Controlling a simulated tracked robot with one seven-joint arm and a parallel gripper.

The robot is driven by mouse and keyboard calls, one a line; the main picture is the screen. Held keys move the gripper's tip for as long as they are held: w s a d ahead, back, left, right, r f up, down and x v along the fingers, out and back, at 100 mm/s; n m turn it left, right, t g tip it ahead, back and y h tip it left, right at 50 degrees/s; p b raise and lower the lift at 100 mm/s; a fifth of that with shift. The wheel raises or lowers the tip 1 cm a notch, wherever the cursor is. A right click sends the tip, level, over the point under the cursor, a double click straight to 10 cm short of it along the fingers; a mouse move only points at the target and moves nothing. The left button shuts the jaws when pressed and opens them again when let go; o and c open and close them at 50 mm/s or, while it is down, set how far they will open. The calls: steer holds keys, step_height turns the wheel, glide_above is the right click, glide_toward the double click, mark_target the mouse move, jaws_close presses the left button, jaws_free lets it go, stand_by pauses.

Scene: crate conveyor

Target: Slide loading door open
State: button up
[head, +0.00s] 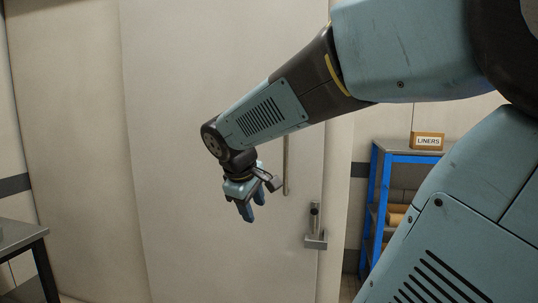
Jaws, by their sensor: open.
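The loading door (170,120) is a large pale panel that fills the middle of the head view. A long vertical bar handle (286,165) is on its right part, partly hidden behind my arm. Below it to the right is a metal latch plate with a lever (315,238). My gripper (250,212) is open and empty, pointing down, just left of the bar handle in the picture. I see no contact with the handle, and its distance from the door is hard to tell.
A blue-framed shelf (378,210) stands right of the door, with a box marked LINERS (427,141) on top and rolls (397,214) below. A grey table (18,236) stands at the lower left. My arm covers the upper right.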

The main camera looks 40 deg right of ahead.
steer(key=w+d+r+n+h, duration=0.2)
steer(key=w+d+n+h, duration=0.5)
steer(key=w+d, duration=0.45)
steer(key=w+d+r+n+h, duration=0.1)
steer(key=w+d+n+h, duration=0.65)
steer(key=w, duration=0.75)
steer(key=w+d+y, duration=0.1)
steer(key=d, duration=1.4)
steer(key=shift+w+d+r+g, duration=0.15)
steer(key=shift+d+r+g, duration=0.1)
steer(key=shift+g, duration=0.15)
steer(key=shift+y, duration=0.25)
jaws_close()
